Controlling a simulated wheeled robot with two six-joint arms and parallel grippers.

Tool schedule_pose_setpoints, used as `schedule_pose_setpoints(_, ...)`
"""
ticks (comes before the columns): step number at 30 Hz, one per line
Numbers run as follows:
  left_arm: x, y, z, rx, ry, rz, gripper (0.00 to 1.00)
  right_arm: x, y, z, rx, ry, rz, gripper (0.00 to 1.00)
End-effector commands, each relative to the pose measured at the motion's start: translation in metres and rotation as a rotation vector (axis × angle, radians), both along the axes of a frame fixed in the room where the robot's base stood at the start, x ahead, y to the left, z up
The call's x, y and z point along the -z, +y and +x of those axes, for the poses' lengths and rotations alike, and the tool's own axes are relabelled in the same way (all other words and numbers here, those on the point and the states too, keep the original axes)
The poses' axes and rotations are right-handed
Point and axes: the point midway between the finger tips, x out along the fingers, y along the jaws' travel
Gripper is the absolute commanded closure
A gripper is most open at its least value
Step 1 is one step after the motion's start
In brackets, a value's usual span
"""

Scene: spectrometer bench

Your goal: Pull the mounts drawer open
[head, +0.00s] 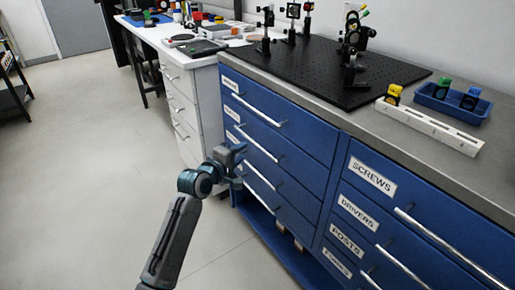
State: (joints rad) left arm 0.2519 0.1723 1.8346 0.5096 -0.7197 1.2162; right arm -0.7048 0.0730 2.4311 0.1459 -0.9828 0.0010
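The blue cabinet's left column has stacked drawers with long metal handles. The small labels, the top one (231,85), the second (232,113) and the third (233,137), are too small to read surely, so I cannot tell which marks the mounts drawer. These drawer fronts look closed. My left gripper (240,172) is at the left edge of this column, by the left end of the third handle (260,178). Whether it touches the handle, and whether its fingers are open, I cannot tell. My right gripper is out of view.
The right column carries a SCREWS label (373,177), with DRIVERS and POSTS below. A low blue opening (262,222) shows under the left drawers. On top are a black breadboard (325,68), a white holder (430,127) and a blue tray (452,104). The floor (90,150) at left is clear.

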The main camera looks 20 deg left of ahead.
Motion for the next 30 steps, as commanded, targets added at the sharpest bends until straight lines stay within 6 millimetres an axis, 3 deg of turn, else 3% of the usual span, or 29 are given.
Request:
schedule_pose_setpoints(9, 0.012, -0.016, 0.058, 0.001, 0.002, -0.002, 0.68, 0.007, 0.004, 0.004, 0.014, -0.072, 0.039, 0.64)
schedule_pose_setpoints(15, 0.016, -0.022, 0.082, 0.0, 0.002, 0.001, 0.68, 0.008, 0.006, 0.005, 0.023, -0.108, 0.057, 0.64)
schedule_pose_setpoints(27, 0.017, -0.024, 0.09, 0.0, 0.001, 0.002, 0.68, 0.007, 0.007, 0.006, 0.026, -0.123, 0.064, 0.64)
schedule_pose_setpoints(30, 0.017, -0.024, 0.09, 0.0, 0.002, 0.003, 0.85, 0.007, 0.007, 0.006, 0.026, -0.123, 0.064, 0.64)
